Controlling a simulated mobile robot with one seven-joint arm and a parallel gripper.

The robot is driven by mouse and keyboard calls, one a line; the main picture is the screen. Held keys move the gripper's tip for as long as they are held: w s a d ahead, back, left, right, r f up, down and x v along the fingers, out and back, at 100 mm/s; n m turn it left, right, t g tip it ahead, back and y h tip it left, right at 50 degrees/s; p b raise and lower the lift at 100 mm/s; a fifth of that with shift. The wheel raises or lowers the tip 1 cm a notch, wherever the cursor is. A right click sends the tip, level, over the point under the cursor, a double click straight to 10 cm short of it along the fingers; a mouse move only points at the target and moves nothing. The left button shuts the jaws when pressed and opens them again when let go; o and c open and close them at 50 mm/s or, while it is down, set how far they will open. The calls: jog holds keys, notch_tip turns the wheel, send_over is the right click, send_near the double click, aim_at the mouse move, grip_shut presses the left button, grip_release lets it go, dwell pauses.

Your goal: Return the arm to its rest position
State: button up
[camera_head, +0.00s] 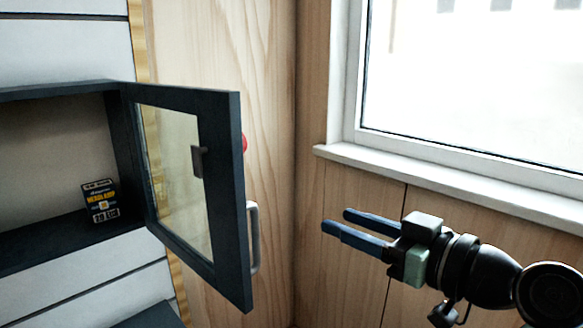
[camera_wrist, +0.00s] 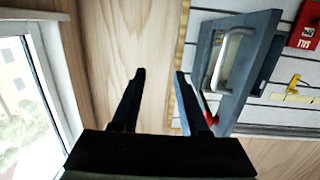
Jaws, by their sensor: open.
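My gripper (camera_head: 335,221) is open and empty in the head view. Its two blue fingers point left toward the open cabinet door, with a clear gap between them and the door's handle. In the wrist view my gripper (camera_wrist: 158,74) shows two dark fingers spread apart with nothing between them. My arm reaches in from the lower right of the head view.
A dark cabinet (camera_head: 112,140) with its glass door (camera_head: 222,190) swung open stands at left. A small black and yellow box (camera_head: 101,201) sits inside. The door handle (camera_head: 254,238) also shows in the wrist view (camera_wrist: 218,62). A windowsill (camera_head: 440,178) lies above my arm.

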jog(key=a+r+m+t+h, duration=0.5)
jog(key=r+t+h, duration=0.15)
jog(key=r, duration=0.35)
jog(key=s+a+r+m+t+h, duration=0.2)
jog(key=s+r+t, duration=0.2)
jog(key=s+r, duration=0.35)
jog(key=s+a+r+m+t+h, duration=0.1)
jog(key=s+a+r+t+h, duration=0.15)
jog(key=s+r+t, duration=0.4)
notch_tip(320, 180, up, 22)
jog(key=s+d+g+p, duration=0.1)
jog(key=g+p, duration=0.1)
jog(key=p, duration=2)
jog(key=shift+s+d+r+p, duration=0.15)
jog(key=shift+s+r+p, duration=0.05)
jog(key=shift+s+p, duration=0.1)
